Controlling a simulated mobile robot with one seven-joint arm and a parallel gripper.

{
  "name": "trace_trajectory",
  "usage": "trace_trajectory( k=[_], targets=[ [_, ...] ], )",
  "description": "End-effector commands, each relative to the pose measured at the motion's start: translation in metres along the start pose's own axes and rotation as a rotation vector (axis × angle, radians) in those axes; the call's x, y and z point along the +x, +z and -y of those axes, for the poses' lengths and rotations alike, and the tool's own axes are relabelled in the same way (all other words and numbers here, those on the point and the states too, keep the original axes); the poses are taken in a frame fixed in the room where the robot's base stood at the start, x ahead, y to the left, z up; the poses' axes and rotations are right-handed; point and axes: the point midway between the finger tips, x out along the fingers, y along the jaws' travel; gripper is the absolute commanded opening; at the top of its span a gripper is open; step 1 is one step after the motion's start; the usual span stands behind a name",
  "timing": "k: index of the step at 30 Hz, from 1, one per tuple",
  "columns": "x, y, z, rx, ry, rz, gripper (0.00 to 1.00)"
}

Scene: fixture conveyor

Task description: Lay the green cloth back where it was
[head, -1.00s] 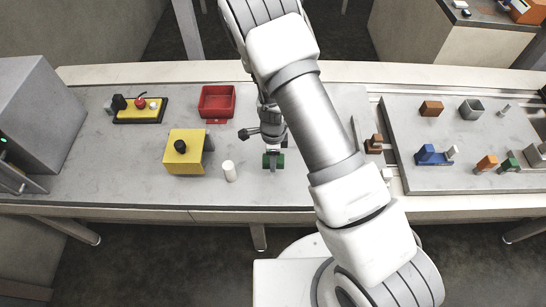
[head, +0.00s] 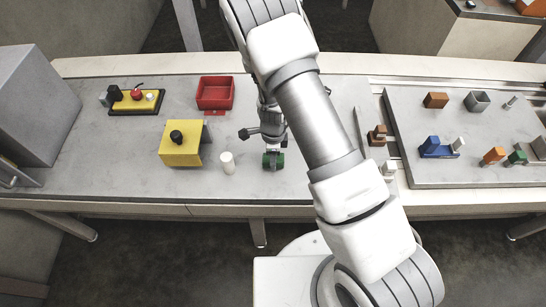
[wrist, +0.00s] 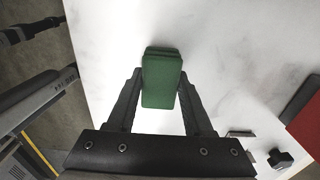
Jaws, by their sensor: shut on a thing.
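The green cloth (wrist: 161,80) is a small folded pad between the two fingers of my gripper (wrist: 160,85) in the wrist view. In the head view the green cloth (head: 280,161) shows low over the grey table, partly hidden by my gripper (head: 273,160). My gripper is shut on it. I cannot tell whether the cloth touches the table top.
A white cylinder (head: 228,163) and a yellow block with a black knob (head: 181,155) stand just left of my gripper. A red bin (head: 214,105) is behind them. A grey board (head: 465,170) with several coloured parts lies right. The table's front edge is near.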

Motion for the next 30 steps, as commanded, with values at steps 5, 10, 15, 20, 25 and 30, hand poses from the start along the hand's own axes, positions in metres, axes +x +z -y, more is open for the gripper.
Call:
trace_trajectory(
  k=[5, 10, 15, 20, 25, 30],
  targets=[
    [0.004, 0.0, 0.0, 0.0, 0.0, 0.0, 0.0],
    [0.006, 0.0, 0.0, 0.0, 0.0, 0.0, 0.0],
    [0.009, 0.0, 0.0, 0.0, 0.0, 0.0, 0.0],
    [0.011, 0.0, 0.0, 0.0, 0.0, 0.0, 0.0],
    [0.011, 0.0, 0.0, 0.0, 0.0, 0.0, 0.73],
    [0.011, 0.0, 0.0, 0.0, 0.0, 0.0, 0.86]
  ],
)
